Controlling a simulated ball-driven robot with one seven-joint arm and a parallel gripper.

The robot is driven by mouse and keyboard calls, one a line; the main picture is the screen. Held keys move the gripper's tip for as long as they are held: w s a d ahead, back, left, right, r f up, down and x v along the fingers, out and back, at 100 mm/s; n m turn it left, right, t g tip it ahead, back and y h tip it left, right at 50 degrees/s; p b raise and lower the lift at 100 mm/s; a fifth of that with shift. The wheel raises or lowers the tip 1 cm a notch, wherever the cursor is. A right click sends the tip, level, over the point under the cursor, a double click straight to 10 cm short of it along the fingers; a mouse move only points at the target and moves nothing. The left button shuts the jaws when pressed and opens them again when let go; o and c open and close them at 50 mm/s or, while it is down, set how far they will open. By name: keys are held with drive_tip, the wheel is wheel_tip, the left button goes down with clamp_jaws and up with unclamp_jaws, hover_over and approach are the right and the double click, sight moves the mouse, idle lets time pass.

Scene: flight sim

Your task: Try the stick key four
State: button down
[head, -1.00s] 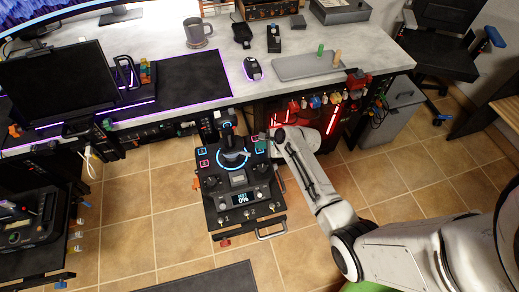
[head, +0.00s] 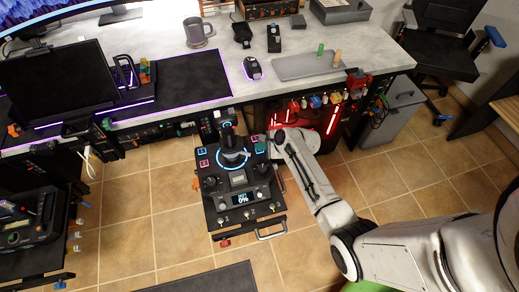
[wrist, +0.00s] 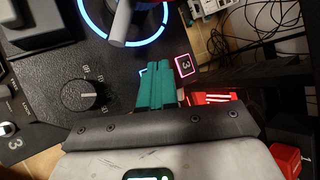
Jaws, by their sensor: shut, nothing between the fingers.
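The stick panel (head: 240,205) stands below the desk in the head view, with a blue-lit ring around its stick (head: 231,155). My gripper (head: 261,147) is at the panel's upper right edge, its green fingertips shut and empty. In the wrist view the teal fingers (wrist: 155,85) are together over the panel beside the blue ring (wrist: 125,40). A pink-lit key marked 3 (wrist: 184,65) shows just right of the fingertips. A cyan-lit key edge (wrist: 142,72) shows at their left; the fingers hide most of that key and its number. Contact cannot be told.
A rotary knob (wrist: 90,95) is left of the fingers in the wrist view. Red hardware (wrist: 215,98) and cables lie to their right. The desk (head: 300,38) runs behind the panel, with the stick panel's front handle (head: 271,232) over open tiled floor.

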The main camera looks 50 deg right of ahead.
drive_tip(key=shift+f, duration=0.4)
drive_tip(key=shift+r, duration=0.15)
idle(0.5)
drive_tip(key=shift+r+p, duration=0.75)
drive_tip(key=shift+p, duration=0.05)
drive_tip(key=shift+r, duration=0.1)
wheel_tip(320, 180, up, 5)
drive_tip(key=p, duration=0.5)
idle(0.6)
